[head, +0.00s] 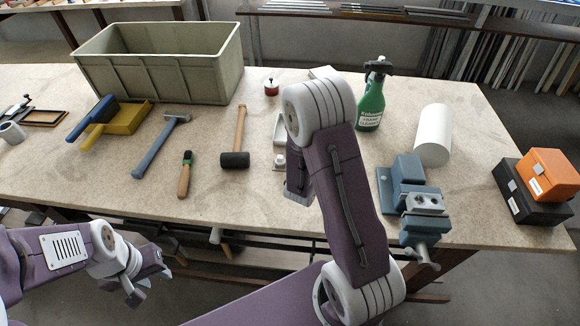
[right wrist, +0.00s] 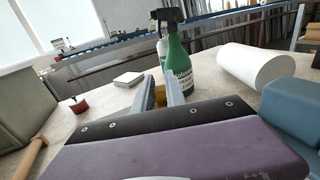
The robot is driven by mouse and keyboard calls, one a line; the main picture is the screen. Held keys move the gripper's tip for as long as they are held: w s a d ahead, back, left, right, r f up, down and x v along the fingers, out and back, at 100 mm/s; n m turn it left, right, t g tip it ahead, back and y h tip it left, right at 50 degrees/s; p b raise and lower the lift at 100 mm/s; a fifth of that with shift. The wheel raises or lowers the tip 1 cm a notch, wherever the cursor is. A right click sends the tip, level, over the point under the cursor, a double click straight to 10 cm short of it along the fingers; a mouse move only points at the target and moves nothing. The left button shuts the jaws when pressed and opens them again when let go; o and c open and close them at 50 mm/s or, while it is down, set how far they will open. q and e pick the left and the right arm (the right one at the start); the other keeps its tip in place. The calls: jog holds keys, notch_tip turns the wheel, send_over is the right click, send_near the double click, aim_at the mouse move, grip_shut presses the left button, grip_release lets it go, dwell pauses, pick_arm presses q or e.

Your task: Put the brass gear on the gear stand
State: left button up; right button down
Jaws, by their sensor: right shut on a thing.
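My right gripper (right wrist: 162,96) is shut on a brass-coloured thing (right wrist: 160,92), which I take for the brass gear; only a small part shows between the fingers. In the head view my right arm hides this gripper and the gear. A small red round piece with a thin pin on top (head: 271,87) stands on the table near the grey crate; it looks like the gear stand. It also shows in the right wrist view (right wrist: 78,104), left of the right gripper and apart from it. My left gripper (head: 150,281) is open and empty, off the table's front edge.
A grey crate (head: 165,85) stands at the back left. A mallet (head: 235,158) and a hammer (head: 160,147) lie left.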

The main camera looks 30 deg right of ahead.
jog(key=shift+s+d+r, duration=0.2)
jog(key=shift+s+d, duration=0.05)
jog(key=shift+d, duration=0.15)
jog(key=w+a+f, duration=0.1)
jog(key=a+f, duration=0.1)
jog(key=a, duration=0.1)
jog(key=w+a+f, duration=0.1)
jog(key=a+f, duration=0.1)
jog(key=a, duration=0.2)
jog(key=w+a+f, duration=0.1)
jog(key=a+f, duration=0.2)
jog(key=a, duration=0.1)
jog(key=shift+w+a, duration=0.1)
jog(key=shift+a, duration=0.1)
jog(key=shift+f+b, duration=0.35)
jog(key=shift+f, duration=1.65)
